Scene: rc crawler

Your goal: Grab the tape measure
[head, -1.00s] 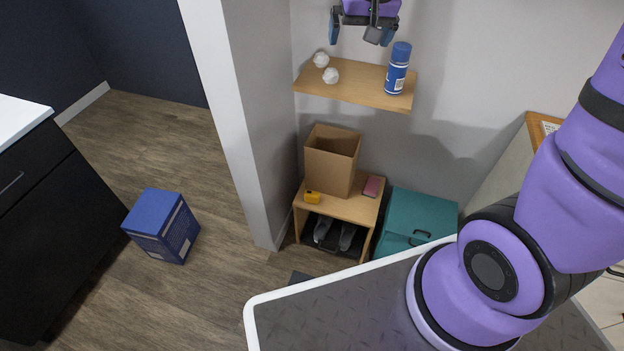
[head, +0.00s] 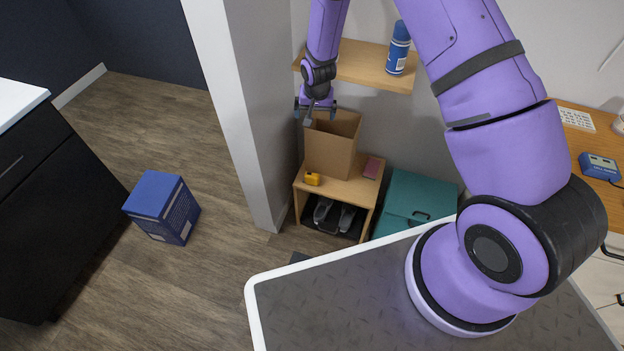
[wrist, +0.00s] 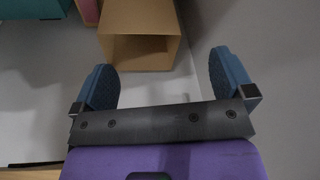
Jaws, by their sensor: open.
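The tape measure (head: 312,179) is small and yellow. In the head view it lies at the front left of a low wooden bench (head: 345,189), beside an open cardboard box (head: 331,146). I cannot make it out in the wrist view. My gripper (head: 317,117) is in the air over the left part of the box's opening, above the tape measure and apart from it. In the wrist view my gripper (wrist: 165,80) has its two blue fingers wide apart with nothing between them but the view of the box (wrist: 138,52) beyond.
A wooden wall shelf (head: 352,64) with a blue spray can (head: 398,48) is above the bench, close to my arm. A pink item (head: 372,168) lies right of the box. A teal chest (head: 413,204) stands to the right, a wall pillar (head: 238,120) to the left.

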